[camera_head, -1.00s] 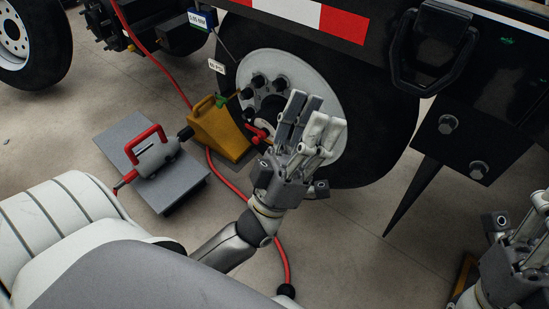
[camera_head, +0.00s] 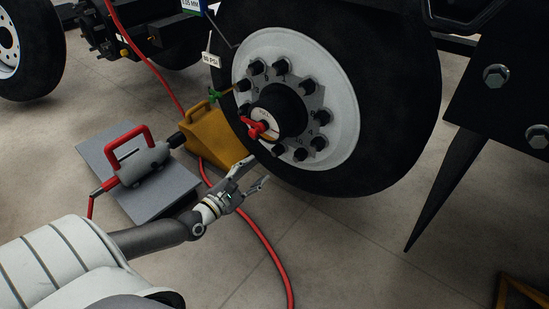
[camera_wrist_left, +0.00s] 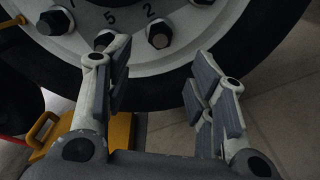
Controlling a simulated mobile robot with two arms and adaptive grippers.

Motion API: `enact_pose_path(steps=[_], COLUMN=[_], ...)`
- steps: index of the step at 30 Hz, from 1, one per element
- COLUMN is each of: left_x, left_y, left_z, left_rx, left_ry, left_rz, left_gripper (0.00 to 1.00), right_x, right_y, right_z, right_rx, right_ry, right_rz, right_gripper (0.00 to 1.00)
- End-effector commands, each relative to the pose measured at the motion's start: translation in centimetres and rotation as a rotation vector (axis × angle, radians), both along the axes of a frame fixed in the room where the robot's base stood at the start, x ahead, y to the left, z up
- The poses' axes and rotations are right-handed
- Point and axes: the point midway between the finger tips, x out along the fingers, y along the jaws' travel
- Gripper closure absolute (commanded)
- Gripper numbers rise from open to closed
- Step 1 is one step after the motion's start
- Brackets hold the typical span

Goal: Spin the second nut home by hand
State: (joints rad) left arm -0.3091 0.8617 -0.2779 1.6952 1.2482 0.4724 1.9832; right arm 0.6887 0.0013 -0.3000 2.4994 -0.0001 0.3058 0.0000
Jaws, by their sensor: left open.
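The wheel (camera_head: 350,95) has a white disc and a dark hub (camera_head: 282,110) ringed by several dark nuts, such as the top one (camera_head: 280,66). A red handle-like piece (camera_head: 257,130) sits on the hub. In the left wrist view, numbers 7, 5 and 2 are marked on the disc near the nuts, with a nut (camera_wrist_left: 159,34) beside the 2. I cannot tell which is the second nut. My left gripper (camera_head: 258,173) is open and empty below the wheel's lower left; its spread fingers also show in the left wrist view (camera_wrist_left: 153,75). My right gripper is out of view.
A yellow chock (camera_head: 212,135) sits against the tyre's left side. A red-handled grey tool (camera_head: 140,165) rests on a grey plate (camera_head: 165,198). A red hose (camera_head: 262,235) runs along the floor. A dark pointed flap (camera_head: 440,190) hangs at right.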

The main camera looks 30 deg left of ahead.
Motion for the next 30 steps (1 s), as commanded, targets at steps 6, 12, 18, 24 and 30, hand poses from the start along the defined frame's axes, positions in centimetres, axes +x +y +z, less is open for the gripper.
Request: enact_pose_path(steps=[6,12,18,24,30], left_x=[3.4,6.8,9.2,10.1,10.1], left_y=[-0.3,-0.6,-0.8,-0.9,-0.9], left_z=[-0.2,-0.1,0.0,0.1,0.1], left_rx=[0.000,0.000,0.002,0.003,0.003], left_ry=[-0.008,-0.007,-0.006,-0.005,-0.003], left_rz=[0.001,0.001,-0.001,-0.001,-0.001], left_gripper=[0.49,0.49,0.49,0.49,0.49], right_x=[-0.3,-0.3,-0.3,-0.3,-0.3], right_y=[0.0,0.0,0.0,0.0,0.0], right_z=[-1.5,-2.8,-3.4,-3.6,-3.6], right_rx=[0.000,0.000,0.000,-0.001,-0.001], right_ry=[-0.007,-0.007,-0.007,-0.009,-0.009], right_rz=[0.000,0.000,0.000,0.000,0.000], right_gripper=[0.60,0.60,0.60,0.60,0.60])
